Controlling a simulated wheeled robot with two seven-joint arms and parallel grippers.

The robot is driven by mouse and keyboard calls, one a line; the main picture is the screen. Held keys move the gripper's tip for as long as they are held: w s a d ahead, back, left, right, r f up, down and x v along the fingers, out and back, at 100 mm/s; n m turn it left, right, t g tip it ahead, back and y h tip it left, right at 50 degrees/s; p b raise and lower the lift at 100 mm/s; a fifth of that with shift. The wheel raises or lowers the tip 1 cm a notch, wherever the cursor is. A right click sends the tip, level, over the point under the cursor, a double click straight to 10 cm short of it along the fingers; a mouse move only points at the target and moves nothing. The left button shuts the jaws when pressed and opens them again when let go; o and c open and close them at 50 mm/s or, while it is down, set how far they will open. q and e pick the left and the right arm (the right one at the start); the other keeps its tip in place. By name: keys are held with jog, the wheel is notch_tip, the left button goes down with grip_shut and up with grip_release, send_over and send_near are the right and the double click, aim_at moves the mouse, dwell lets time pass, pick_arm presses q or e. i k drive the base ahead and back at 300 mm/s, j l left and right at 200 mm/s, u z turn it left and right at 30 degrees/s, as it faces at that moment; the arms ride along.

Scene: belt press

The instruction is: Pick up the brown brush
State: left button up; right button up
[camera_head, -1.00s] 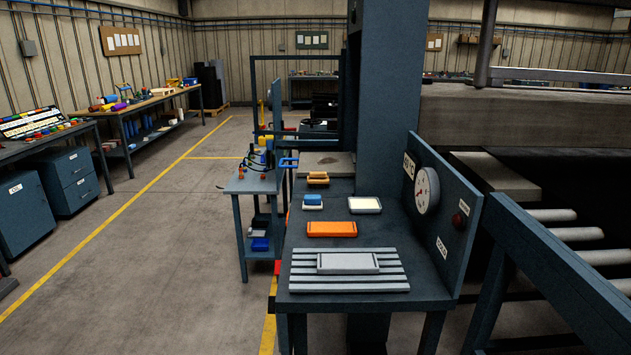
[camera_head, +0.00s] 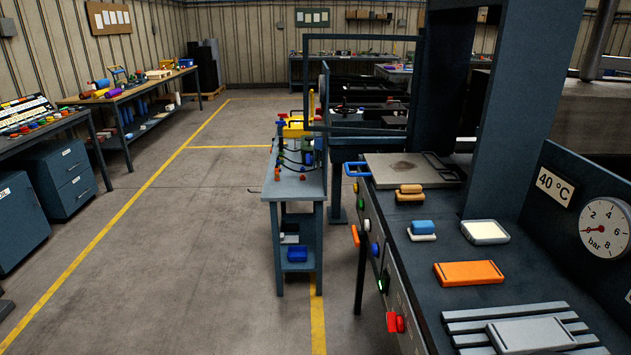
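The brown brush (camera_head: 410,189) lies on the dark blue press bench (camera_head: 455,215), right of the picture's middle. It is tan-brown and small, between the grey plate (camera_head: 405,170) behind it and a blue brush (camera_head: 422,227) with a white underside in front of it. Nothing covers it. Neither of my grippers shows in the head view.
A white tray (camera_head: 485,232), an orange tray (camera_head: 468,273) and a grey tray (camera_head: 532,335) on slats lie on the bench. A gauge panel (camera_head: 575,185) stands along its right side. A small side table (camera_head: 297,182) stands left. Floor (camera_head: 200,255) further left is clear.

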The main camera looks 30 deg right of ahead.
aim_at(408, 195)
jog(key=i+j+z, duration=0.1)
jog(key=i, duration=0.35)
jog(key=i+j+z, duration=0.1)
jog(key=i, duration=0.35)
jog(key=i+j+z, duration=0.1)
jog(key=i, duration=0.35)
jog(key=i+z, duration=0.25)
jog(key=z, duration=0.15)
jog(key=i+j+z, duration=0.15)
jog(key=z, duration=0.25)
jog(key=i+j+z, duration=0.2)
jog(key=z, duration=0.25)
jog(key=i+j+z, duration=0.25)
jog(key=z, duration=0.15)
jog(key=i+j+z, duration=0.15)
jog(key=j+z, duration=0.25)
